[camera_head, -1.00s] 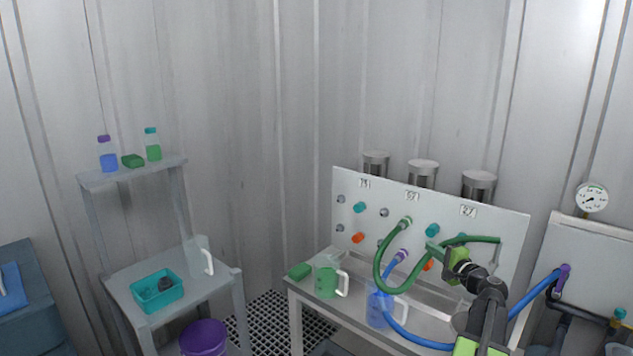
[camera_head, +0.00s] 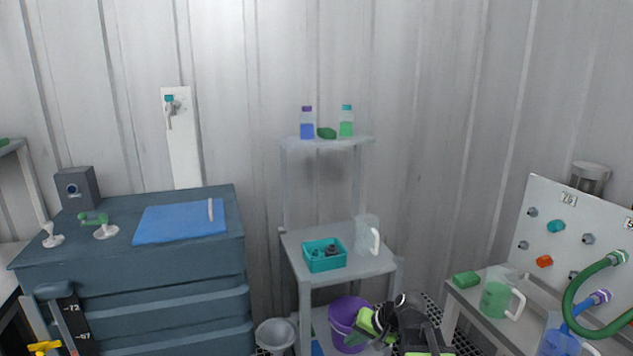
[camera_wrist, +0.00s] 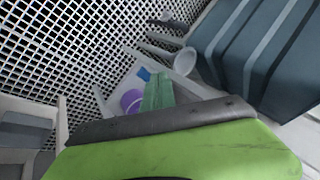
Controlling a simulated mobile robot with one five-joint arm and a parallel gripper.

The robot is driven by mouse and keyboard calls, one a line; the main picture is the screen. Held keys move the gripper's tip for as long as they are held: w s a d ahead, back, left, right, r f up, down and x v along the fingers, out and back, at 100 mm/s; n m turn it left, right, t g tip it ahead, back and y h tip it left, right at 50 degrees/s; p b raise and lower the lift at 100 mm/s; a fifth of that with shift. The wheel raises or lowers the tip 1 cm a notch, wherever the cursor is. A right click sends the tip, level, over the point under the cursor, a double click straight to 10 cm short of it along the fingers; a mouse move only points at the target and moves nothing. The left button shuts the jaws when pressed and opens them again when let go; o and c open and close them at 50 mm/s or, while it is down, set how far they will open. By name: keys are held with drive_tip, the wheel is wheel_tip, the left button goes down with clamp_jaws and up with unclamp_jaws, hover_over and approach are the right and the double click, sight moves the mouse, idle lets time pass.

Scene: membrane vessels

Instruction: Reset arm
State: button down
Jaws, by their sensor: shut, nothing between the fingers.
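My gripper (camera_wrist: 158,84) shows in the wrist view as two green fingers lying together, with nothing between them. In the head view my gripper (camera_head: 364,322) and the dark folded arm are low in the picture, in front of the shelf stand's lower part. The gripper's green body overlaps a purple bucket (camera_head: 342,312), and its fingertips are hard to make out there. In the wrist view the purple bucket (camera_wrist: 131,99) is just left of the fingers; contact cannot be judged.
A grey shelf stand (camera_head: 293,240) holds a teal bin (camera_head: 325,264) and a clear jug (camera_head: 366,232). A blue-grey drawer cabinet (camera_head: 200,298) stands left, with a pale bucket (camera_head: 277,334) beside it. The hose panel (camera_head: 545,220) and its bench (camera_head: 462,296) are right.

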drive_tip(key=s+a+f+n+g+h, duration=0.1)
drive_tip(key=s+a+f+n+g, duration=0.1)
drive_tip(key=s+f, duration=0.15)
drive_tip(key=s+d+f+g+h, duration=0.2)
drive_tip(key=s+d+h, duration=0.3)
drive_tip(key=s+d, duration=0.25)
wheel_tip(320, 180, up, 16)
drive_tip(key=p, duration=1.5)
drive_tip(key=shift+d+f+n, duration=0.2)
drive_tip(key=shift+d+n, duration=0.1)
drive_tip(key=shift+d, duration=0.15)
drive_tip(key=shift+w, duration=0.1)
